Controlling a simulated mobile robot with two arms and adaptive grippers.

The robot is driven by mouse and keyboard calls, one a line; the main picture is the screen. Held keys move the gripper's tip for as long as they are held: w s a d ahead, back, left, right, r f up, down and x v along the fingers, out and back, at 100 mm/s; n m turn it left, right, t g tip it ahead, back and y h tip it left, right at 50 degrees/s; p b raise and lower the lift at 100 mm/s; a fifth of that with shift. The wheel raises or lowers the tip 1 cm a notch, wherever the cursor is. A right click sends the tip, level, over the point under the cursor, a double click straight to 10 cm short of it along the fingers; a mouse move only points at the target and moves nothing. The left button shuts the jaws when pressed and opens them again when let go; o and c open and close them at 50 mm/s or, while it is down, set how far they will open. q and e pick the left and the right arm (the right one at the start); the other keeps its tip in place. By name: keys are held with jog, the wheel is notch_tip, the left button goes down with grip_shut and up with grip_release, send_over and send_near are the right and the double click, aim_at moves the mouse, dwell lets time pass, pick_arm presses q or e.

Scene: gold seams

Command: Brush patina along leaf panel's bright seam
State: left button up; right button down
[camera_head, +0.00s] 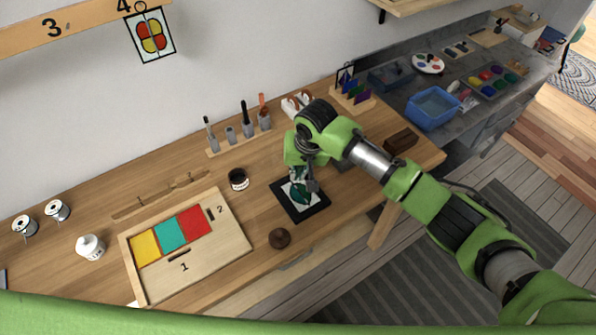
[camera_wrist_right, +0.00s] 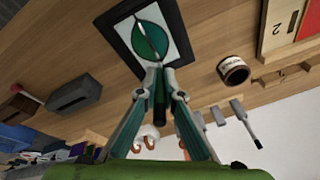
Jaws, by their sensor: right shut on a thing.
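The leaf panel (camera_head: 296,208) lies on the bench on a dark square base, a green leaf on white glass. It also shows in the wrist view (camera_wrist_right: 172,22), where a thin seam line runs along the middle of the leaf. My right gripper (camera_head: 309,184) is over the panel and hides part of it. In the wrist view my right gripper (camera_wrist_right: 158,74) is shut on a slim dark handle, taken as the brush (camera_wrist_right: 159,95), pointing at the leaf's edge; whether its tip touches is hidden. An open jar (camera_head: 238,180), dark with a pale label, stands left of the panel. My left gripper is not in view.
A wooden tray (camera_head: 243,250) with coloured glass tiles lies left of the panel. A tool rack (camera_head: 238,142) stands behind. A blue basin (camera_head: 433,107) is at right.

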jog(key=shift+s+d+p, duration=0.5)
jog(key=shift+s+p, duration=0.1)
jog(key=shift+p, duration=0.9)
dwell(0.8)
jog(key=shift+s+d+f+p, duration=0.1)
jog(key=shift+s+d+p, duration=0.65)
jog(key=shift+p, duration=0.65)
jog(key=shift+s+d, duration=0.3)
jog(key=shift+s, duration=0.3)
jog(key=shift+s+d, duration=0.6)
jog(key=shift+s, duration=0.25)
dwell(0.8)
notch_tip(320, 180, up, 6)
dwell(0.9)
jog(key=shift+f, duration=0.1)
dwell(0.4)
jog(key=shift+a+f, duration=0.1)
jog(key=shift+f, duration=0.45)
